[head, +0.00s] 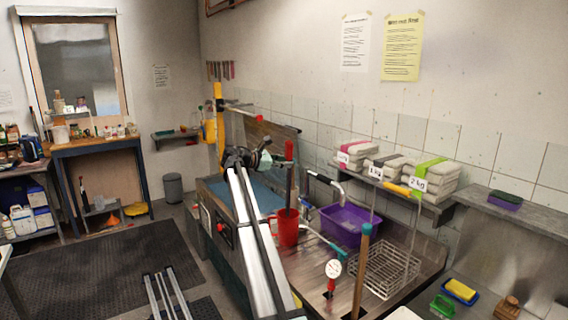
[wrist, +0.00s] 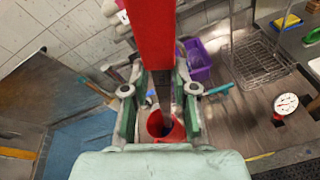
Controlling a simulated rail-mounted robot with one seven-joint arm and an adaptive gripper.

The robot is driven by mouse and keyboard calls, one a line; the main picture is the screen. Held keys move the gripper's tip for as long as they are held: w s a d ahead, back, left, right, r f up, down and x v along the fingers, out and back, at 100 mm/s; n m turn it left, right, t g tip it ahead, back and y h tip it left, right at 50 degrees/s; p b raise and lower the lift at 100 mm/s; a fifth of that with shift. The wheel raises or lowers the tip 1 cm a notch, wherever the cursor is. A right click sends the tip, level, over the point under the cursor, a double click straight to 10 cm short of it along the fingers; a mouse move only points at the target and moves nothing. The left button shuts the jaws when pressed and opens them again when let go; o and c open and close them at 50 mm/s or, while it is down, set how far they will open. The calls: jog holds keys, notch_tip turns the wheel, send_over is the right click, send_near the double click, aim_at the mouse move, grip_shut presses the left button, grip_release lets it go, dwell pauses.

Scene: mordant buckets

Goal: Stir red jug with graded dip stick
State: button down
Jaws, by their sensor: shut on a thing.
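The red jug (head: 286,230) stands upright on the metal drainer beside the blue-lined basin. It also shows below the fingers in the wrist view (wrist: 177,134). The graded dip stick (head: 289,150) has a red upper part and a dark, narrow shaft. It stands nearly upright, and its red part fills the top middle of the wrist view (wrist: 151,40). My gripper (head: 279,160) is shut on the dip stick, with a finger on each side in the wrist view (wrist: 160,82). The shaft reaches down to the jug's mouth; its lower end is hidden inside.
A purple tub (head: 345,226) and a wire rack (head: 385,268) stand right of the jug. A curved tap (head: 325,180) is close behind. Labelled stacks (head: 420,180) sit on the shelf.

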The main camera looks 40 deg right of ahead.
notch_tip(320, 180, up, 11)
dwell(0.9)
jog(key=shift+w, duration=0.1)
dwell(0.3)
